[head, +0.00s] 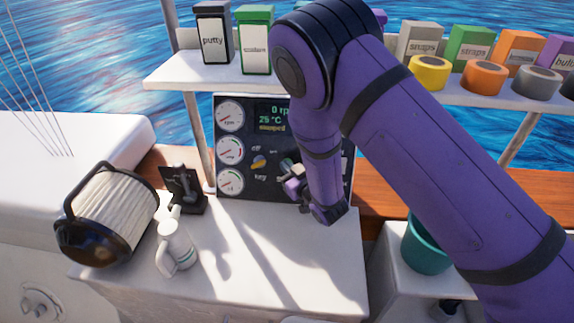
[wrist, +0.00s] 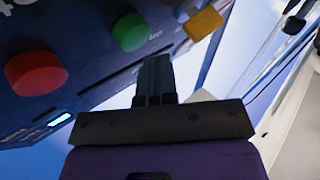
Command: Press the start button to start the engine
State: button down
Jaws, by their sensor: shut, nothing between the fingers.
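The dark engine panel (head: 240,185) stands upright behind the white counter. Its display (head: 272,117) shows 0 rpm, 25 °C and a line that seems to read stopped. A yellow key knob (head: 259,162) sits on it. In the wrist view I see a green button (wrist: 130,32), a red button (wrist: 37,72) and the yellow key knob (wrist: 203,23). My gripper (wrist: 155,62) is shut and empty, its fingertips close to the green button. I cannot tell whether they touch it. My arm hides the panel's right part in the head view, and button labels are mostly unreadable.
A lever on a black base (head: 184,190), a white oil can or jug (head: 175,247) and a pleated filter (head: 112,215) stand left on the counter. A shelf (head: 165,83) with boxes and tape rolls runs above. A teal bucket (head: 425,248) stands right. The counter's middle is clear.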

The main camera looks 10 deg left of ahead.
jog(key=shift+w, duration=0.1)
dwell(0.3)
jog(key=shift+w+f, duration=0.2)
jog(key=shift+w, duration=0.05)
jog(key=shift+w+a+f, duration=0.1)
jog(key=shift+w+f, duration=0.2)
jog(key=shift+w, duration=0.4)
dwell(1.2)
dwell(0.4)
jog(key=shift+s+r, duration=0.25)
jog(key=shift+s, duration=0.3)
jog(key=shift+s+r, duration=0.25)
jog(key=shift+s, duration=0.25)
jog(key=s, duration=0.1)
jog(key=s+r, duration=0.1)
jog(key=s, duration=0.1)
jog(key=s+r, duration=0.1)
jog(key=shift+s+d, duration=0.2)
jog(key=shift+s, duration=0.1)
dwell(0.6)
